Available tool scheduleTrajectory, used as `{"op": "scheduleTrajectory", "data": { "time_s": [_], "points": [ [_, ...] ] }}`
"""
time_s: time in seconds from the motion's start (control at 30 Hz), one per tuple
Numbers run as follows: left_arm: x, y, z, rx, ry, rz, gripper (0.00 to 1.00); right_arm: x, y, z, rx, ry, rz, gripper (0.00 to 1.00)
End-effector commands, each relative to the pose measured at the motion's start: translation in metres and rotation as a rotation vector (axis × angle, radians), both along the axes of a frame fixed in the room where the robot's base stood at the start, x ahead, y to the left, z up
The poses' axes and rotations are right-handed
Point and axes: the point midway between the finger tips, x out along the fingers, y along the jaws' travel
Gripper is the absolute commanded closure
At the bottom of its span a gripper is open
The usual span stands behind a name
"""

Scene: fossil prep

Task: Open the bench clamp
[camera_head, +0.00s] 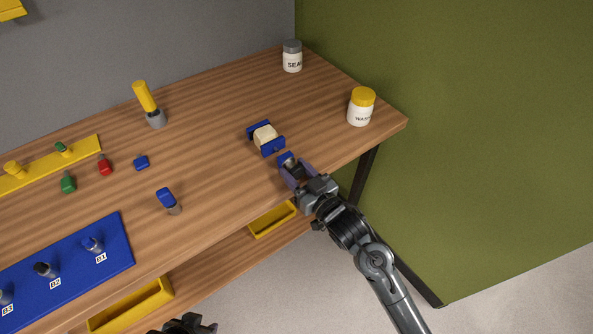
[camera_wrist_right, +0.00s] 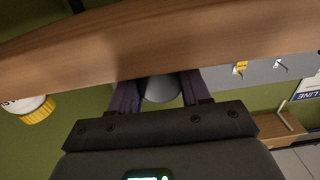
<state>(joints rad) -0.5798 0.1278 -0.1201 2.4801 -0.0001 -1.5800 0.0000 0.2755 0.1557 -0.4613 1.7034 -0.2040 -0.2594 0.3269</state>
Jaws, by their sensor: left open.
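The bench clamp (camera_head: 279,146) is blue, near the table's front right edge, with a pale block (camera_head: 265,136) between its jaws. A small blue part (camera_head: 286,158) sits at its front, by my right gripper's fingertips. My right gripper (camera_head: 294,168) reaches in over the table edge. In the right wrist view, a grey rounded thing (camera_wrist_right: 161,88) fills the gap between its purple fingers; I cannot tell whether they press on it. My left gripper (camera_head: 190,324) is open at the bottom edge, only partly in view, away from the clamp.
A yellow-lidded jar (camera_head: 360,108) stands right of the clamp, a grey-lidded jar (camera_head: 292,57) behind. A yellow-handled tool (camera_head: 146,100), small coloured pieces and a blue mat (camera_head: 112,250) are to the left. Yellow trays (camera_head: 130,305) sit below the tabletop.

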Motion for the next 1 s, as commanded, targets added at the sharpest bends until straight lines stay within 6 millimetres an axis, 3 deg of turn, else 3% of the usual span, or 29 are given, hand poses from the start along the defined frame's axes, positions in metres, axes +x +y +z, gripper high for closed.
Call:
{"op": "scheduleTrajectory", "data": {
  "time_s": [0.03, 0.13, 0.67, 0.7, 0.87, 1.0],
  "points": [
    [0.0000, 0.0001, -0.0001, 0.000, 0.000, 0.000, 0.57, -0.0002, 0.0001, 0.0001, 0.000, 0.000, 0.001, 0.68],
    [0.0000, 0.0001, -0.0001, 0.000, 0.000, 0.000, 0.57, -0.0003, 0.0002, 0.0000, 0.000, 0.000, 0.001, 0.83],
    [0.0003, -0.0031, 0.0084, -0.014, 0.000, 0.009, 0.57, -0.0002, 0.0006, 0.0013, -0.101, -0.076, 0.001, 0.84],
    [0.0003, -0.0032, 0.0084, -0.014, 0.000, 0.009, 0.57, -0.0002, 0.0006, 0.0014, -0.101, -0.076, 0.001, 0.50],
    [0.0003, -0.0031, 0.0084, -0.014, 0.000, 0.009, 0.57, -0.0001, 0.0004, 0.0010, -0.101, -0.074, 0.001, 0.28],
    [0.0002, -0.0026, 0.0084, -0.011, 0.000, 0.008, 0.57, -0.0001, 0.0003, 0.0006, -0.100, -0.073, 0.001, 0.28]
  ]
}}
